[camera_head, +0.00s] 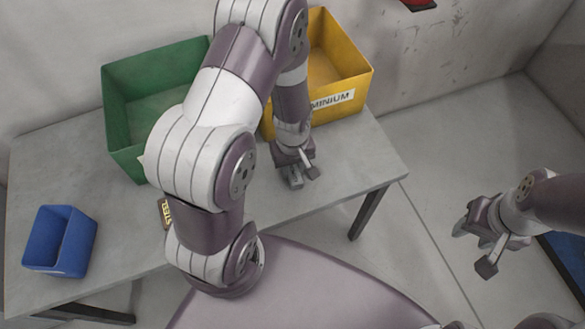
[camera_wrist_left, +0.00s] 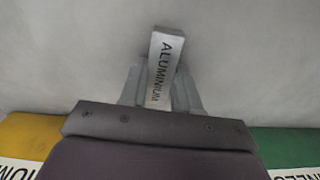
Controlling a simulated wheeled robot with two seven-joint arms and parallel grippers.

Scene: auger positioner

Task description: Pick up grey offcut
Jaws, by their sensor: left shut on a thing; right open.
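The grey offcut (camera_wrist_left: 163,55) is a flat bar marked ALUMINIUM. In the left wrist view it stands between the two fingers of my left gripper (camera_wrist_left: 160,88), which is shut on it, and its far end sticks out past the fingertips. In the head view my left gripper (camera_head: 301,178) is over the table's right part, in front of the yellow bin; the offcut is hard to make out there. I cannot tell whether it touches the table. My right gripper (camera_head: 474,248) is open and empty, off to the right of the table.
The yellow bin (camera_head: 345,87), its label ending in MINIUM, and the green bin (camera_head: 122,125) stand at the back of the grey table (camera_head: 362,150). A small blue bin (camera_head: 60,240) is at the left. A yellowish piece marked STEEL (camera_head: 165,212) lies partly behind my left arm.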

